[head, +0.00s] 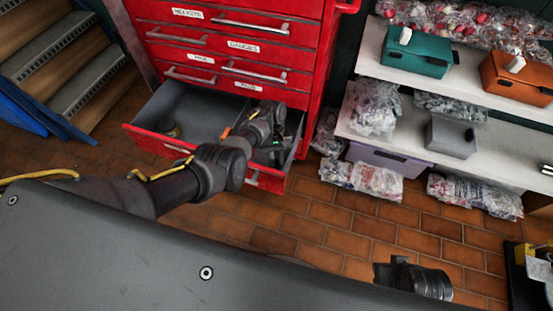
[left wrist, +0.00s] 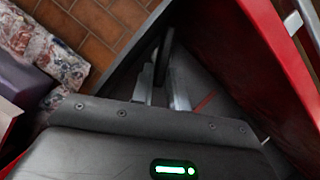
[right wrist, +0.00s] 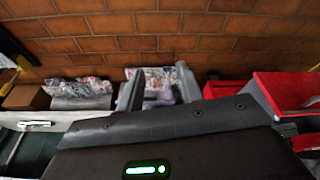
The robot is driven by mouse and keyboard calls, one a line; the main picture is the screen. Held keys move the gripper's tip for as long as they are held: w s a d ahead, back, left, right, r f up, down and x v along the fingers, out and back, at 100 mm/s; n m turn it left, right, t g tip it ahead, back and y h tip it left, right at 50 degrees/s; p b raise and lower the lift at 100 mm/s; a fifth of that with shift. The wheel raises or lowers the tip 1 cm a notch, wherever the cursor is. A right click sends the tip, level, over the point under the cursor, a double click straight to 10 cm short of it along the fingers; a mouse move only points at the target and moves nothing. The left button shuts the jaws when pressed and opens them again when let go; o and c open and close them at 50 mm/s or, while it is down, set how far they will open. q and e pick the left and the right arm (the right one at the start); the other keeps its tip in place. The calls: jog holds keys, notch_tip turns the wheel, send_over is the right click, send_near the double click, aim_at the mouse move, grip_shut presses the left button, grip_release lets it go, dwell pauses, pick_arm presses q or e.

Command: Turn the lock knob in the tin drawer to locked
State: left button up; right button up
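The bottom drawer (head: 207,108) of a red cabinet is pulled out. My right gripper (head: 385,271) is away from the cabinet, open and empty in the right wrist view (right wrist: 158,84).
Closed labelled drawers (head: 232,47) are above the open one. White shelves (head: 455,85) with bagged goods and teal, orange and grey boxes stand right of the cabinet. Grey steps (head: 85,92) are at the left. The tiled floor (head: 340,225) in front is clear.

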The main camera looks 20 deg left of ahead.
pick_arm(q)
jog(key=o, duration=0.3)
jog(key=shift+o, duration=0.2)
jog(key=shift+r, duration=0.1)
